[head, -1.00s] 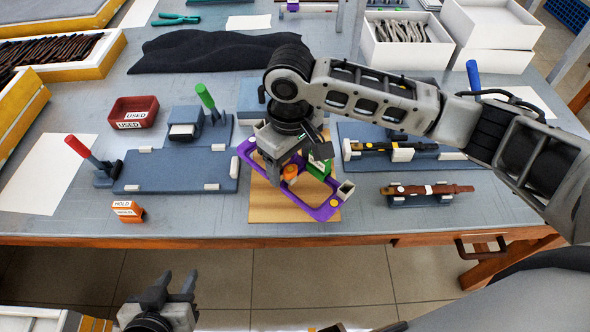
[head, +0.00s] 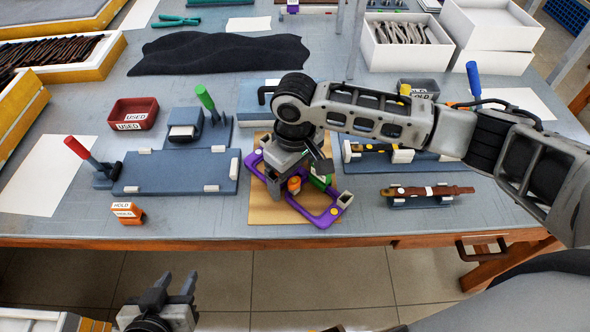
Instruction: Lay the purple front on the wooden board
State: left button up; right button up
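The purple front (head: 322,221) is an eyeglass frame front with yellow dots on it. It lies slanted over the wooden board (head: 262,212), its right end reaching past the board's right edge. I cannot tell whether it touches the board or is just above it. My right gripper (head: 301,182) points down at the middle of the front and appears shut on it; the fingertips are partly hidden by the wrist and by orange and green parts there. My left gripper (head: 176,281) is open and empty, below the table's front edge.
Left of the board is a blue-grey fixture (head: 175,172) with a red-handled clamp (head: 88,157). An orange labelled block (head: 127,212) stands in front of it. On the right, a brown temple piece (head: 428,191) rests on a small stand. White boxes (head: 407,48) stand at the back.

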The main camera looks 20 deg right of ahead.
jog(key=shift+r, duration=0.1)
notch_tip(320, 180, up, 12)
jog(key=shift+p, duration=0.45)
dwell(0.5)
